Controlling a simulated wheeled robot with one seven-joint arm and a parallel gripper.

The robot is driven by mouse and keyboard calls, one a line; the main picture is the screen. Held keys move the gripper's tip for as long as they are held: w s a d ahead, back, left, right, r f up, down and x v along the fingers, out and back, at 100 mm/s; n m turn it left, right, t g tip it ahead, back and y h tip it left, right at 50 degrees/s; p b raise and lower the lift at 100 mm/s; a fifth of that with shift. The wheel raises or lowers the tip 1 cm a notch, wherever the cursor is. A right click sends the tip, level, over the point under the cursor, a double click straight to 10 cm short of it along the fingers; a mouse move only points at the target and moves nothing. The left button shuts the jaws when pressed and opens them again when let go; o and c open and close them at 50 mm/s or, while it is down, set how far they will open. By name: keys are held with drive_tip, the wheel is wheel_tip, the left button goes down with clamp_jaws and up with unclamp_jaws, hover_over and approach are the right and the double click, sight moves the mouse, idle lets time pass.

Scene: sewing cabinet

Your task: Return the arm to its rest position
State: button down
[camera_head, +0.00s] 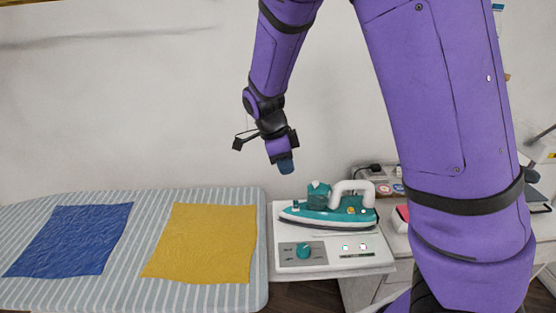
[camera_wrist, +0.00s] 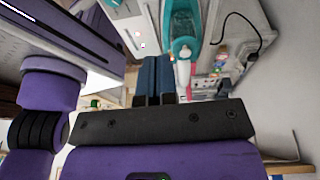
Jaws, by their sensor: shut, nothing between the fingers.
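My arm is purple with black joints and reaches down from the top of the head view. My gripper (camera_head: 286,167) hangs in the air above the back of the iron's stand, with nothing in it. In the wrist view its two blue fingers (camera_wrist: 155,78) are together. The teal and white iron (camera_head: 330,208) rests on its white stand, below my gripper and a little to the right. The iron also shows in the wrist view (camera_wrist: 182,28), beyond the fingertips.
A striped ironing board (camera_head: 258,240) at left bears a blue cloth (camera_head: 70,240) and a yellow cloth (camera_head: 202,243). The white stand (camera_head: 300,265) has a teal knob. Small items sit on a surface (camera_head: 372,176) behind, partly hidden by my arm. The wall is plain.

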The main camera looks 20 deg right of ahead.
drive_tip(key=s+d+r+n+t+y, duration=0.1)
drive_tip(key=s+d+r+n+y, duration=0.1)
drive_tip(key=s+r+n, duration=0.4)
drive_tip(key=s+d+r+n+t+y, duration=0.25)
drive_tip(key=s+r+n, duration=0.2)
drive_tip(key=r, duration=0.35)
drive_tip(key=s+d+r+n+t, duration=0.1)
drive_tip(key=s+r+n, duration=0.2)
drive_tip(key=s+n, duration=0.2)
drive_tip(key=s+r+n+t+h, duration=0.1)
drive_tip(key=s+r+n+t, duration=0.1)
drive_tip(key=s+r+n, duration=0.2)
drive_tip(key=shift+s+d+n, duration=0.4)
drive_tip(key=shift+s+n, duration=0.75)
drive_tip(key=shift+s, duration=0.75)
drive_tip(key=shift+h, duration=0.25)
